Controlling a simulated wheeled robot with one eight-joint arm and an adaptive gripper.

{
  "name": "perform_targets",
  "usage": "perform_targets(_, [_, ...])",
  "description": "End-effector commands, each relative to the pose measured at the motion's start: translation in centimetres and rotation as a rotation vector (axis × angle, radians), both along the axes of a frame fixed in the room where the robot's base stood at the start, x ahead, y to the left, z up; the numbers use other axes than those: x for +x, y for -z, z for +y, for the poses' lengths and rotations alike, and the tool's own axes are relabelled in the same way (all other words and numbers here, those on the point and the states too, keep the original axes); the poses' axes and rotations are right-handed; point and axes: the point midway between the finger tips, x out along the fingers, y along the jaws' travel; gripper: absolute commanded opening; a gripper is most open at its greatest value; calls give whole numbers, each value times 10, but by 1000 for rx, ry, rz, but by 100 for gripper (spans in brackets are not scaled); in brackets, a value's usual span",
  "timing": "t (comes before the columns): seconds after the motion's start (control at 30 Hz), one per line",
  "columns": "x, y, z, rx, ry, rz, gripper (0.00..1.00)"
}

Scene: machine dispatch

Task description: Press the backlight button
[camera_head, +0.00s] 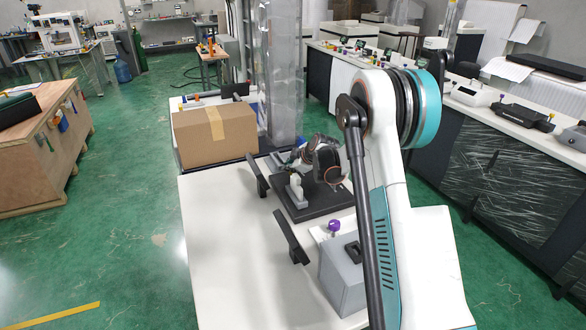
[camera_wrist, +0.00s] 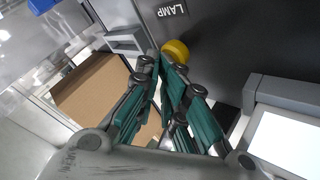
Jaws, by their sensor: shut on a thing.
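A round yellow button (camera_wrist: 177,50) stands out from a dark grey panel (camera_wrist: 235,50), beside the white word LAMP, which appears upside down. My gripper (camera_wrist: 163,58) is in the middle of the wrist view, with its green-sided fingers brought together at the tips. The tips are shut at the yellow button and cover its lower left side. How much of the button lies between them is hidden. In the head view my arm crosses the right half, and I cannot clearly make out the fingertips or the button there.
A cardboard box (camera_head: 215,135) stands at the table's far side; it also shows in the wrist view (camera_wrist: 95,92). A grey box (camera_head: 345,270) and black uprights stand on the white table (camera_head: 225,235). A grey-framed white panel (camera_wrist: 288,142) is right of the fingers.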

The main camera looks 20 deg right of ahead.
Motion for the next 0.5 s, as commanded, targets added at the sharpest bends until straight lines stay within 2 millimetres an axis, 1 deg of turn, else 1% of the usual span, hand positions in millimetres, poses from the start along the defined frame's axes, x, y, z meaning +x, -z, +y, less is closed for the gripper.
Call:
perform_targets(0.07, [0, -1, -2, -4, 1, 3, 0])
perform_targets(0.5, [0, -44, -1, -1, 0, 0, 0])
